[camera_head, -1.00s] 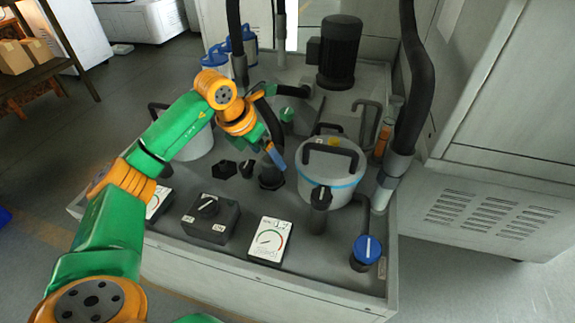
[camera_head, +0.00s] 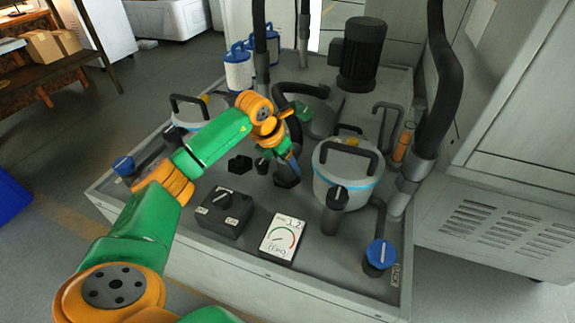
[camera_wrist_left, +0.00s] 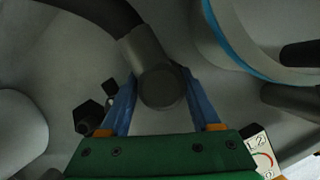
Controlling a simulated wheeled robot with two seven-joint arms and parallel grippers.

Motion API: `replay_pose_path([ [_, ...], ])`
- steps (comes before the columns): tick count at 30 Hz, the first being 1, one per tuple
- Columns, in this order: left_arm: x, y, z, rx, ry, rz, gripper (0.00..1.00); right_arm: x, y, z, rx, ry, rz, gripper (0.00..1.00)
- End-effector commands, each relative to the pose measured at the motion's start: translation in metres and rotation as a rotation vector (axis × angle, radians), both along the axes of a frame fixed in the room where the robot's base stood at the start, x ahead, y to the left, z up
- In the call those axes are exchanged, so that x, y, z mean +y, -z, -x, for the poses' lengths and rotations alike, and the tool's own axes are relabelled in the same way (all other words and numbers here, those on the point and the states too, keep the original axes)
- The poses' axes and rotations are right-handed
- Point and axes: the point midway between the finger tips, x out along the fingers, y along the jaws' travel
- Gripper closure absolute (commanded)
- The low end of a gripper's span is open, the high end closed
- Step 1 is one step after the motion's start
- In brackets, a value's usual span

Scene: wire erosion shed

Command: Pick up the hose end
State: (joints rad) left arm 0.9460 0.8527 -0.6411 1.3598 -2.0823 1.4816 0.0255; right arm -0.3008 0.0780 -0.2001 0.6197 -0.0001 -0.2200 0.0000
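The hose end (camera_wrist_left: 160,85) is a dark grey cylinder with a black hose running up and left from it in the left wrist view. It sits between the two blue fingers of my left gripper (camera_wrist_left: 161,92), and no clear gap shows on either side of it. My left gripper (camera_head: 293,160) shows from the side in the head view, above the machine deck, left of the lidded grey pot. There the black hose (camera_head: 280,100) arches down behind the gripper, and the arm hides part of it. My right gripper is not in view.
The grey pot (camera_head: 340,188) with a blue band stands right of the gripper. A black switch box (camera_head: 223,213) and a dial gauge (camera_head: 282,240) stand in front. A black motor (camera_head: 362,52) and a thick hose (camera_head: 437,70) are behind and right.

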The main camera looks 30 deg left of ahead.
Motion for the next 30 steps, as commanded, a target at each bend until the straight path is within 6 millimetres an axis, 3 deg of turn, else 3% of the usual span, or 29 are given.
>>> replay_pose_path([
  [1, 0.000, 0.000, 0.000, -0.001, 0.001, 0.000, 0.81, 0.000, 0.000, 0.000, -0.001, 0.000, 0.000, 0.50],
  [3, 0.000, 0.000, 0.000, -0.001, 0.001, 0.000, 1.00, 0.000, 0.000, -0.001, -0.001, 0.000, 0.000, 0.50],
  [17, 0.000, -0.005, -0.001, -0.005, 0.001, 0.001, 1.00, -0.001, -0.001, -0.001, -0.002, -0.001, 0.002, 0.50],
  [24, 0.000, -0.035, -0.002, -0.010, 0.000, 0.003, 1.00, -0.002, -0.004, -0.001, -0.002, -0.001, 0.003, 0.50],
  [30, -0.003, -0.068, 0.027, -0.010, 0.001, 0.000, 1.00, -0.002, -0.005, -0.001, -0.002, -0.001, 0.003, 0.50],
])
